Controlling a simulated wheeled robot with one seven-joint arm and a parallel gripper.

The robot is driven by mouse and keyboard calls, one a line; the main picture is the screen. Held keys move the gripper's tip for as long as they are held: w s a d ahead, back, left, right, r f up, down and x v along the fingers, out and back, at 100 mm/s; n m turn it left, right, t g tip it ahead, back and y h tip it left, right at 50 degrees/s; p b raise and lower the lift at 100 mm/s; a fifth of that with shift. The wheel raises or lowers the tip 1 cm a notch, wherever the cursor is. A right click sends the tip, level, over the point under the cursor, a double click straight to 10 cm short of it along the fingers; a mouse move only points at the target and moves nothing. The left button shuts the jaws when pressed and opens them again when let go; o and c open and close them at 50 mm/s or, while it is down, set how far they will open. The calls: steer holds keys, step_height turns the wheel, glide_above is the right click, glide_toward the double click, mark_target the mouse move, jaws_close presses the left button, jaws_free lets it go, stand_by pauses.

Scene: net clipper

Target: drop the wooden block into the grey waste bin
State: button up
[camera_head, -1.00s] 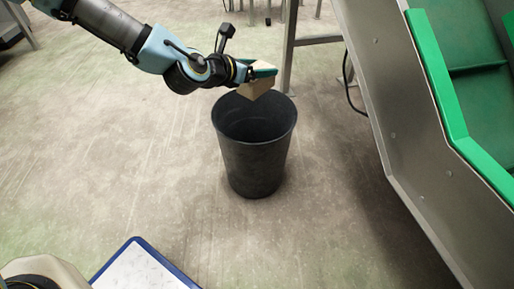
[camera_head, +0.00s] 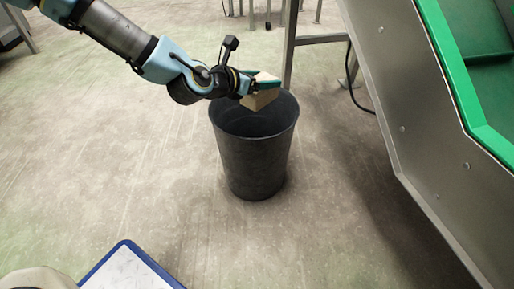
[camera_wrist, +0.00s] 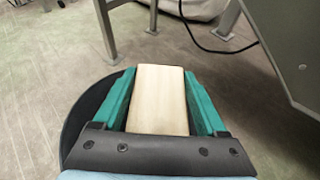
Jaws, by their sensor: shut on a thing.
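The wooden block (camera_head: 262,100) is pale and held in my gripper (camera_head: 262,86), at the rim of the bin in the head view. The wrist view shows the block (camera_wrist: 160,98) between the two green fingers of my gripper (camera_wrist: 158,90), which is shut on it. The grey waste bin (camera_head: 254,160) stands upright on the floor, dark and open at the top. In the wrist view the bin's dark rim (camera_wrist: 80,115) shows to the left, below the gripper. The block covers part of the far rim in the head view.
A grey metal machine with a green edge (camera_head: 452,75) slopes down on the right. A metal leg (camera_head: 289,55) and a black cable (camera_head: 357,90) are behind the bin. A blue-edged white board (camera_head: 128,272) is at the bottom left. The floor left of the bin is clear.

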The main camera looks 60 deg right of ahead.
steer(key=o, duration=1.4)
steer(key=shift+o, duration=0.2)
steer(key=p+v, duration=0.4)
steer(key=v, duration=0.7)
steer(key=shift+s+d, duration=0.1)
steer(key=shift+d, duration=0.05)
